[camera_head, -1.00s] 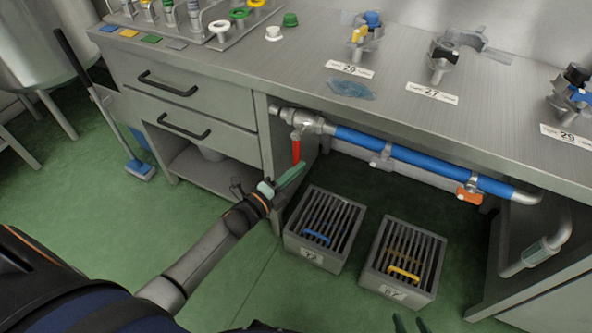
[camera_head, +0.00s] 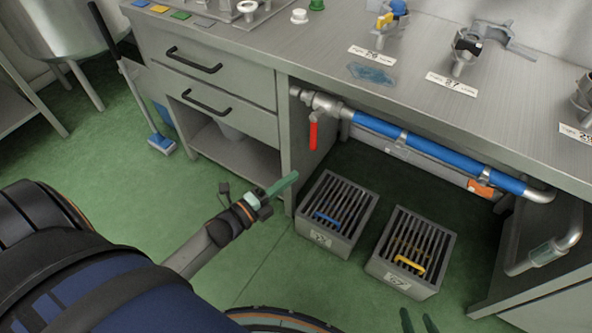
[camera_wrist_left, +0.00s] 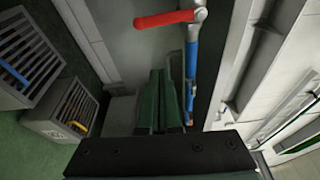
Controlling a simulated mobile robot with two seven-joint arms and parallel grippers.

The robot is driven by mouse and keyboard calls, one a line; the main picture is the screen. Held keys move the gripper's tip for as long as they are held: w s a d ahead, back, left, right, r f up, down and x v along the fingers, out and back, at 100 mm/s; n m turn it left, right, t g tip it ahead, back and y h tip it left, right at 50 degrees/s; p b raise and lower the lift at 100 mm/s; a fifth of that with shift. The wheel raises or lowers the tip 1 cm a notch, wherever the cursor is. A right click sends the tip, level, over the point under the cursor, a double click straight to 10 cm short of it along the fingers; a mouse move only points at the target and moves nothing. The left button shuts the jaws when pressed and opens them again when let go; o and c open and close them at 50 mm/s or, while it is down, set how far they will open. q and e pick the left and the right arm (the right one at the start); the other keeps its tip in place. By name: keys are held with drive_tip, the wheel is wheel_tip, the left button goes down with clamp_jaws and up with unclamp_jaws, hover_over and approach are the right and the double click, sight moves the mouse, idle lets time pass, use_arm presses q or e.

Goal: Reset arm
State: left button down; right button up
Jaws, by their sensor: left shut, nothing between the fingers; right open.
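My left gripper (camera_head: 284,186), with green fingers, is shut and empty. In the head view it is low in front of the bench, left of the first grated box and below the red valve lever. In the left wrist view its fingers (camera_wrist_left: 163,100) lie close together, beneath the red lever (camera_wrist_left: 164,19) and beside the blue pipe (camera_wrist_left: 191,66). My right gripper (camera_head: 420,322) shows only as two dark green fingertips, apart, at the bottom edge of the head view. The rest of it is out of frame.
Two grey grated boxes, one with a blue handle (camera_head: 326,219) and one with a yellow handle (camera_head: 409,264), stand on the floor under the blue pipe (camera_head: 430,156). The steel bench (camera_head: 300,58) and drawers (camera_head: 190,67) border the space. Green floor at left is mostly free.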

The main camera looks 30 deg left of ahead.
idle(0.5)
use_arm(q)
drive_tip(key=s+d+f+n+g+y, duration=0.1)
drive_tip(key=s+d+f+n+g, duration=0.1)
drive_tip(key=s+d+n+g, duration=0.5)
drive_tip(key=s+d+f+n+y, duration=0.1)
drive_tip(key=s+d+f+n, duration=0.3)
drive_tip(key=n, duration=0.7)
drive_tip(key=s+a+r+n+p, duration=0.2)
drive_tip(key=s+r+p, duration=0.2)
drive_tip(key=r+p, duration=0.8)
drive_tip(key=p, duration=0.3)
drive_tip(key=shift+s+a+r+g+y, duration=0.15)
drive_tip(key=shift+r+g+y, duration=0.15)
drive_tip(key=shift+r+y, duration=0.1)
use_arm(e)
drive_tip(key=s+d+r+h, duration=0.1)
drive_tip(key=d+r, duration=0.2)
drive_tip(key=r, duration=0.8)
drive_tip(key=shift+s+r+m, duration=0.25)
drive_tip(key=shift+s+m, duration=0.05)
